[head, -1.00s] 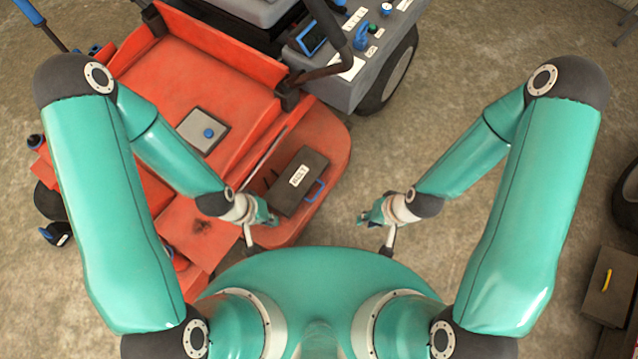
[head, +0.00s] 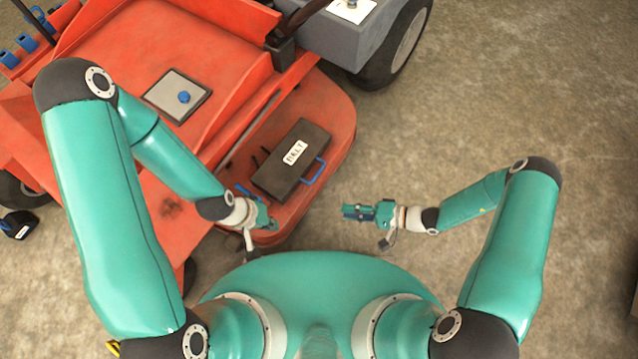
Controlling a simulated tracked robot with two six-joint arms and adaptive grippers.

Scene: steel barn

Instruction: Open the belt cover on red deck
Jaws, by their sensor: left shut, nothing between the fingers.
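The belt cover (head: 290,160) is a dark grey lid with a white "BELT" label and a blue handle (head: 314,172) on its right side. It lies flat and closed on the red deck (head: 335,115). My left gripper (head: 268,221) is shut and empty over the deck's near edge, just below the cover and apart from the handle. My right gripper (head: 352,212) is over bare floor, right of the deck and to the lower right of the handle. Its fingers point left; I cannot tell if they are open.
A grey plate with a blue knob (head: 184,97) sits on the red machine left of the cover. A grey box and a black wheel (head: 405,45) stand behind the deck. The concrete floor to the right is clear.

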